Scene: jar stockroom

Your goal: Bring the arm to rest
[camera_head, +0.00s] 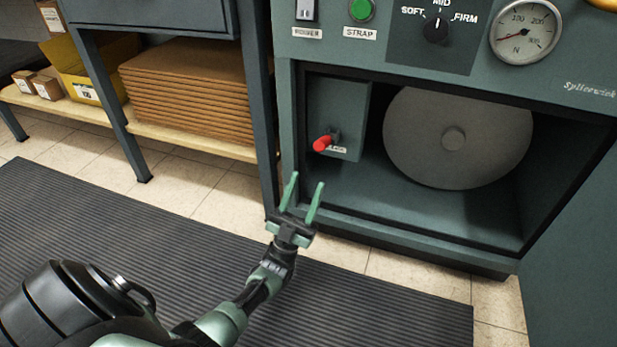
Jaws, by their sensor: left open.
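My left gripper (302,193) is open and empty, with its two green fingers apart. It is in front of the lower left corner of the green machine's open bay (440,215), and my left arm reaches up to it from the bottom left. Nothing is between the fingers. In the picture, the fingertips are below and to the left of a red-handled lever (323,143) inside the bay. The fingers look apart from the lever. My right gripper is out of view.
A grey disc (458,138) fills the back of the bay. Above are a green STRAP button (361,10), a SOFT-MID-FIRM knob (436,29) and a gauge (526,30). A dark bench leg (258,110) stands left, with stacked brown sheets (188,95) on a shelf. A ribbed mat (120,230) covers the floor.

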